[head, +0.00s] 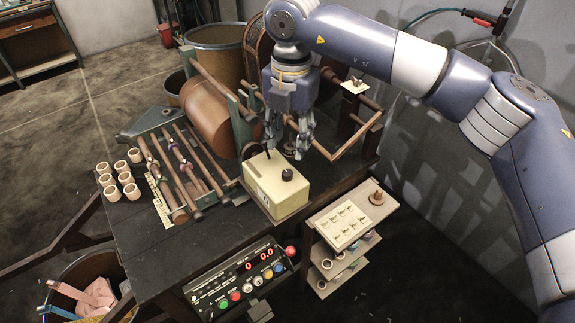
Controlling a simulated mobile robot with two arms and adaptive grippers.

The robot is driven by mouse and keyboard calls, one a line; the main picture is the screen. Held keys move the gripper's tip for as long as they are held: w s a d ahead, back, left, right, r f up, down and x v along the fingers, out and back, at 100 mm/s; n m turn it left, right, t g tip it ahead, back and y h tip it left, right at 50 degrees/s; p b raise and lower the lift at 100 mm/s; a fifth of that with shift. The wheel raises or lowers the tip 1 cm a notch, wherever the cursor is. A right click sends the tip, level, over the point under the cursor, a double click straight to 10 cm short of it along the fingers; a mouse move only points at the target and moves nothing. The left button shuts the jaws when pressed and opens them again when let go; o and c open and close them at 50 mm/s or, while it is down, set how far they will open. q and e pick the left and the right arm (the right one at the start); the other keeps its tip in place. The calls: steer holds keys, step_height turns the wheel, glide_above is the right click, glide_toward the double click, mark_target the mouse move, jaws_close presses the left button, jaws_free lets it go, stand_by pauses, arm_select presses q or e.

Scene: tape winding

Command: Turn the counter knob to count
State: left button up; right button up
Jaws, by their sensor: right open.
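The counter is a cream box (273,189) near the front right edge of the dark table. A dark round knob (287,174) stands on its top, and a thin dark lever or slot shows at its back left. My right gripper (289,146) points down just behind and above the box. Its fingers are apart, and nothing shows between them. I see a gap in the picture between the fingertips and the knob, but I cannot tell the exact height. My left gripper is not in view.
A winding machine with a brown drum (209,112) stands behind the counter. Several wooden rods (178,168) and small cups (122,167) lie to the left. A control panel (241,281) with red displays is below the table edge. A side shelf (354,222) is at right.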

mark_target(287, 173)
step_height(287, 173, down, 8)
steer(key=p, duration=0.3)
steer(key=shift+a+f, duration=0.1)
steer(key=shift+f, duration=0.65)
steer(key=shift+c, duration=0.2)
jaws_close()
